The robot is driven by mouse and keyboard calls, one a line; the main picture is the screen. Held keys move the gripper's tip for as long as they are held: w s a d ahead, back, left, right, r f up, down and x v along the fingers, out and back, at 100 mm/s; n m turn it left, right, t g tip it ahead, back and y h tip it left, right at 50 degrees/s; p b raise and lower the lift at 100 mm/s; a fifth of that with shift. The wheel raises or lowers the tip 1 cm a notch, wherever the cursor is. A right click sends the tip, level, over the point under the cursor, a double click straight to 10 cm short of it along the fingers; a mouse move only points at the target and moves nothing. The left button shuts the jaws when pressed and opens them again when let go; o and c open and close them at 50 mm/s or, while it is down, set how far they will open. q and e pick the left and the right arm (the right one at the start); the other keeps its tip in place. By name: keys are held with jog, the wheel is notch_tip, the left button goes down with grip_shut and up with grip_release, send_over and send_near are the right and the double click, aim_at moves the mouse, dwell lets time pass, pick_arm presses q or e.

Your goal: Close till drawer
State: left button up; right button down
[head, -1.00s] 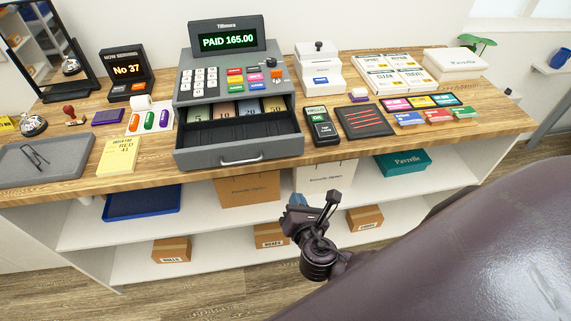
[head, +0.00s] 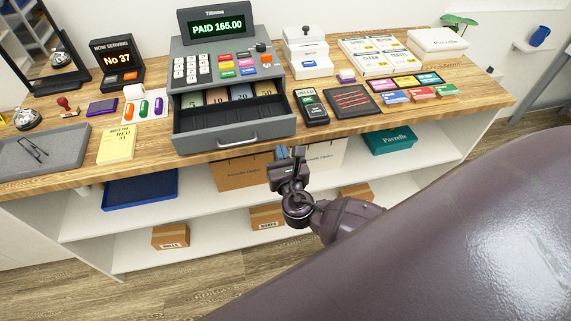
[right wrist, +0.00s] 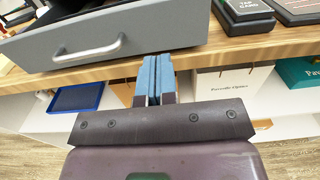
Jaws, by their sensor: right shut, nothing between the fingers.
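The grey till (head: 215,70) stands on the wooden counter, its display reading PAID 165.00. Its drawer (head: 236,136) is pulled out toward me, with banknotes in the rear slots and a dark, empty-looking front part. The drawer front and its silver handle (right wrist: 88,50) show at the upper left of the right wrist view. My right gripper (head: 291,156) is in front of the counter edge, below and right of the handle, apart from it. In the right wrist view its blue fingertips (right wrist: 154,75) are together with nothing between them. My left gripper is not in view.
A card terminal (head: 311,107) and a dark tray (head: 350,100) lie right of the drawer. A yellow notepad (head: 116,144) and a grey tray (head: 45,152) lie left. Shelves below hold boxes, including a teal one (head: 390,139).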

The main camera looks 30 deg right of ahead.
aim_at(274, 131)
jog(key=x, duration=0.6)
jog(key=shift+w, duration=0.1)
jog(key=x, duration=0.4)
jog(key=shift+w+d+f, duration=0.1)
jog(key=shift+w, duration=0.2)
jog(key=shift+s, duration=0.1)
jog(key=shift+s, duration=0.15)
